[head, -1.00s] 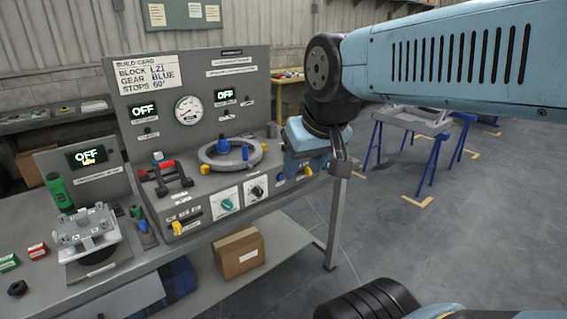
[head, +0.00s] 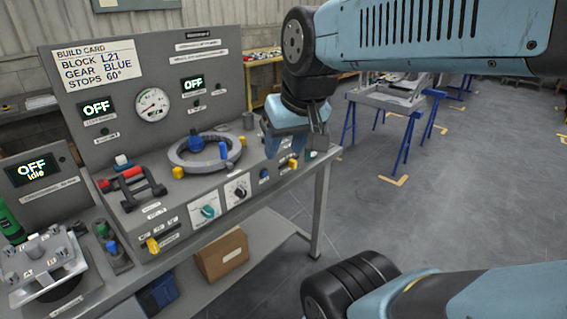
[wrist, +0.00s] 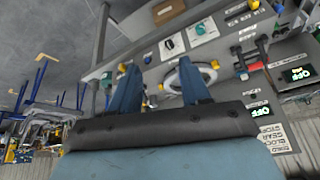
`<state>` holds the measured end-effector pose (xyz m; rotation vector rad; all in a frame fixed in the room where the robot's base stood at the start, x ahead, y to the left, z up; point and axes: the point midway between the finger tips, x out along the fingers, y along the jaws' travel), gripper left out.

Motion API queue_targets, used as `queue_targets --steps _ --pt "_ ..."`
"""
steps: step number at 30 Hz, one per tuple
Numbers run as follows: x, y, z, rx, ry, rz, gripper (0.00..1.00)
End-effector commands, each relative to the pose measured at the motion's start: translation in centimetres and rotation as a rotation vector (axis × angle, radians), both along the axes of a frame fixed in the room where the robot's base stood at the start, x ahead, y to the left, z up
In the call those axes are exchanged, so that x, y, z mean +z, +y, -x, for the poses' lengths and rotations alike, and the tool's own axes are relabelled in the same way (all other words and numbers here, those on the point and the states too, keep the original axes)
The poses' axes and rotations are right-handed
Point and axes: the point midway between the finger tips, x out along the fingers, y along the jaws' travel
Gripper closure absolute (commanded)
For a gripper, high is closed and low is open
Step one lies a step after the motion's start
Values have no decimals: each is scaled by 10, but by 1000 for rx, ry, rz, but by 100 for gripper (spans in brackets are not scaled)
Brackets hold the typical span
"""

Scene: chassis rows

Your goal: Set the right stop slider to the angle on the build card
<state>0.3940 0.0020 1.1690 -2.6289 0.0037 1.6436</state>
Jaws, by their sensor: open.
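The build card (head: 86,66) on the back panel reads BLOCK L21, GEAR BLUE, STOPS 60°. A grey ring (head: 180,158) lies on the bench console, with a blue knob (head: 196,142) and a blue upright piece (head: 223,150). Yellow pieces sit at its left (head: 178,172) and right (head: 243,140); which part is the right stop slider, and its angle, I cannot tell. My gripper (head: 285,148) is open and empty, right of the ring above the console's right end. In the wrist view, its blue fingers (wrist: 158,66) are spread, one overlapping the ring (wrist: 171,80).
A red-handled black fixture (head: 138,187) stands left of the ring. Dial plates (head: 205,211) line the console front. A gauge (head: 152,104) and displays reading OFF are on the panel. A cardboard box (head: 222,255) is on the lower shelf. Open floor lies right of the bench.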

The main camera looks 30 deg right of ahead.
Motion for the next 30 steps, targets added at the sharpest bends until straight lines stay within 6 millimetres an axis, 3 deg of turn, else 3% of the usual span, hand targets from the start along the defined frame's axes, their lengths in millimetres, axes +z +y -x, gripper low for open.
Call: queue_targets --steps 20,30 --pt "-92 6 -72 -461 546 -670 53" --pt "-128 -18 -125 -733 707 -1105 53"
